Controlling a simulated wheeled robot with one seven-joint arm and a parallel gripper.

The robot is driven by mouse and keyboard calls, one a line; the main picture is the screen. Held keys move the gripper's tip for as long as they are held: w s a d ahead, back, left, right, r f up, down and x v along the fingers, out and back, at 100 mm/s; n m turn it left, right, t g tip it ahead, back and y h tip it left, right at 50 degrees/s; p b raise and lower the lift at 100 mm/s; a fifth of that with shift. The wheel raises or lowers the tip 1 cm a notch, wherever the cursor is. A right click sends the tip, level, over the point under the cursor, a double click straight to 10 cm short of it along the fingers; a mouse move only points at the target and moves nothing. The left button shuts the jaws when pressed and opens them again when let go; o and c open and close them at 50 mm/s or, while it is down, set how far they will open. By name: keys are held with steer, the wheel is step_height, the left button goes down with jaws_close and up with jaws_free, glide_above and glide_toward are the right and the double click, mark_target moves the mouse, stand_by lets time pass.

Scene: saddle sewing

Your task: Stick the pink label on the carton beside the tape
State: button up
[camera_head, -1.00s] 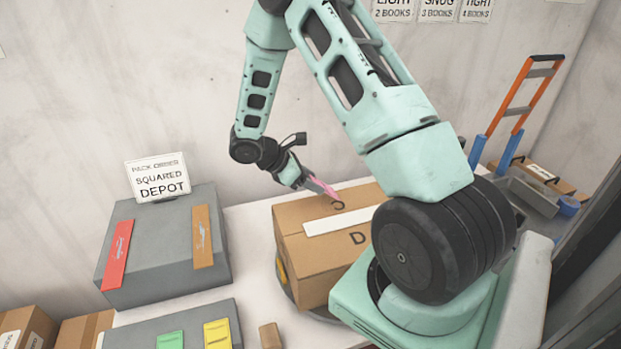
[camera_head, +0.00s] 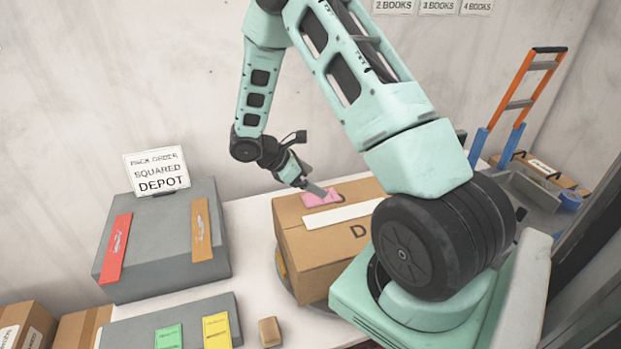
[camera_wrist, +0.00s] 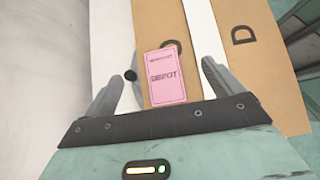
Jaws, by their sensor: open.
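The carton (camera_head: 310,255) is a brown box on the white table, with a white tape strip (camera_head: 340,215) along its top and a printed letter D on the front side of the strip. The pink label (camera_head: 321,197) lies flat on the carton's top, beside the tape on its far side. In the wrist view the label (camera_wrist: 165,78) reads DEPOT and covers part of a dark printed letter. The tape (camera_wrist: 213,40) runs to its right there. My gripper (camera_wrist: 160,90) is open, its fingers apart on either side of the label. Its right finger overlaps the tape in that view.
A grey box (camera_head: 160,255) at left carries a red label (camera_head: 117,247) and an orange label (camera_head: 201,230), with a SQUARED DEPOT sign (camera_head: 157,172) behind. A lower grey block (camera_head: 140,322) carries green and yellow labels. A small wooden block (camera_head: 269,332) lies near the carton.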

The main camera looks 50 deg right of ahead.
steer(key=shift+o, duration=0.2)
steer(key=p+v, duration=0.4)
steer(key=v, duration=0.3)
steer(key=shift+a+r, duration=0.15)
stand_by(0.9)
stand_by(0.6)
step_height(320, 180, up, 6)
steer(key=p, duration=0.4)
stand_by(0.6)
